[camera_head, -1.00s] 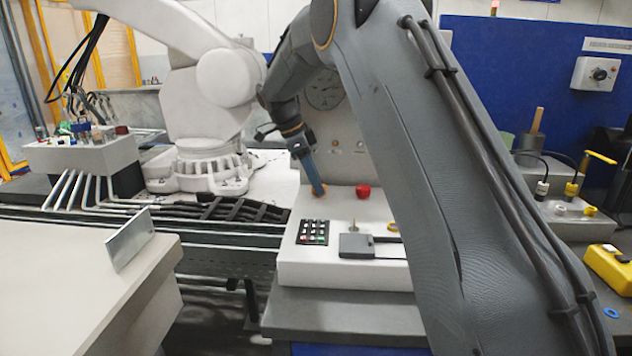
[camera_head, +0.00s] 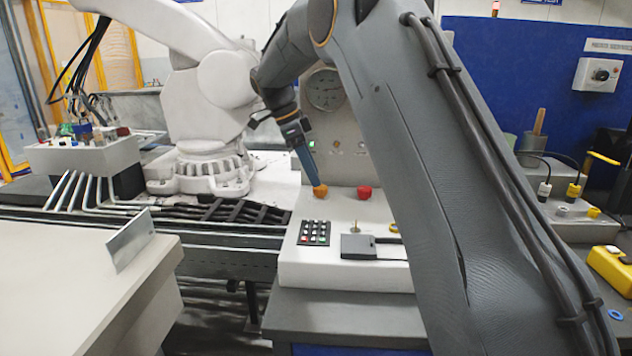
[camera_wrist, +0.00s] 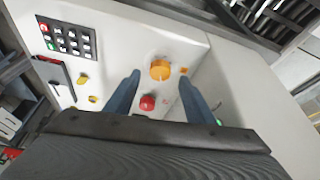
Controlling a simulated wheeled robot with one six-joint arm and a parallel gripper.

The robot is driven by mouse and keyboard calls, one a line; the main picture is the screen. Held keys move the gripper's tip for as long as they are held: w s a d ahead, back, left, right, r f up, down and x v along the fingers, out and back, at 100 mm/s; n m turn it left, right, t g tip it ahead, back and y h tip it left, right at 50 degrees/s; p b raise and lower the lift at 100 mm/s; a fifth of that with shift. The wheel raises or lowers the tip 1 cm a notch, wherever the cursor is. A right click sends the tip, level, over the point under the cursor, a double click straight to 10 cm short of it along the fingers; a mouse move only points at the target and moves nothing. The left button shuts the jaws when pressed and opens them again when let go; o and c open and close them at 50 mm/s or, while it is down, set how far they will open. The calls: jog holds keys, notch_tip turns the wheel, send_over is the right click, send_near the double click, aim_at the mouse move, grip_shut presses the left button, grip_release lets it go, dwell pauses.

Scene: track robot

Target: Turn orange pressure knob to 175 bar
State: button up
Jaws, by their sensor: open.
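The orange pressure knob (camera_head: 320,191) sits on the light grey control panel (camera_head: 345,276), left of a red button (camera_head: 364,192). In the wrist view the orange knob (camera_wrist: 160,69) is a round dial with a pale mark, beyond the blue fingertips and roughly midway between them. My gripper (camera_head: 314,183) is just above the knob in the head view, tilted down. In the wrist view my gripper (camera_wrist: 165,82) is open, its two fingers wide apart with nothing between them. A round gauge (camera_head: 325,89) is on the upright panel behind; its reading is too small to tell.
The red button also shows in the wrist view (camera_wrist: 148,102), close to the knob. A keypad (camera_head: 314,232) and a dark slotted block (camera_head: 358,246) lie on the panel's front. A white robot arm (camera_head: 205,125) stands at the left. My own arm hides the panel's right side.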

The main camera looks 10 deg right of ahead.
jog(key=v, duration=0.4)
